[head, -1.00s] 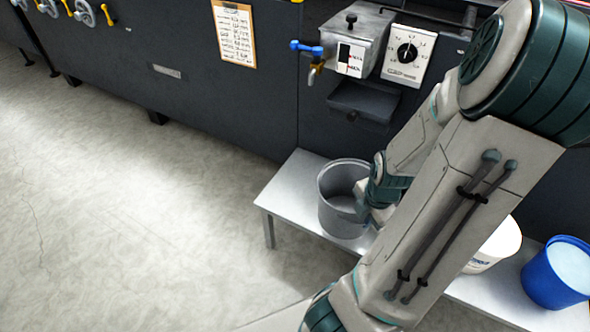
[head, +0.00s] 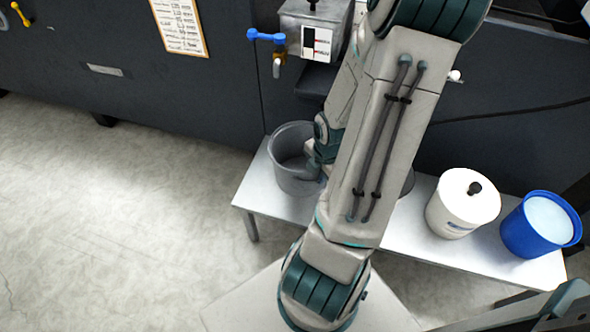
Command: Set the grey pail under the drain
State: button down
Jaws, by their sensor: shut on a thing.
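The grey pail (head: 288,172) is upright at the left end of the white bench (head: 253,188). I cannot tell if its base touches the bench top. My gripper (head: 314,170) is at the pail's right side and shut on it; my arm hides most of the fingers. The drain tap, with a blue handle (head: 262,36) and a brass spout (head: 277,68), is on the grey box (head: 303,22) on the dark machine. The spout is above and slightly left of the pail in the picture.
A dark drip tray (head: 312,80) sits below the box, partly behind my arm. A white lidded tub (head: 462,205) and a blue bucket (head: 541,224) stand on the bench's right. A grey round thing (head: 408,182) is mostly hidden. The left floor is clear.

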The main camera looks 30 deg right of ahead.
aim_at(298, 167)
jog(key=w+f+b, duration=0.1)
jog(key=w+f, duration=0.1)
jog(key=w, duration=0.1)
jog(key=w+f+b, duration=0.1)
jog(key=w+b, duration=0.1)
jog(key=w+a+f+b, duration=0.1)
jog(key=w+f+b, duration=0.1)
jog(key=w, duration=0.1)
jog(key=shift+w+f, duration=0.35)
jog(key=shift+w+f+b, duration=0.2)
jog(key=shift+w+b, duration=0.1)
jog(key=shift+w, duration=0.15)
jog(key=shift+f+b, duration=1.4)
jog(key=shift+f, duration=0.6)
jog(key=c, duration=1.6)
grip_release()
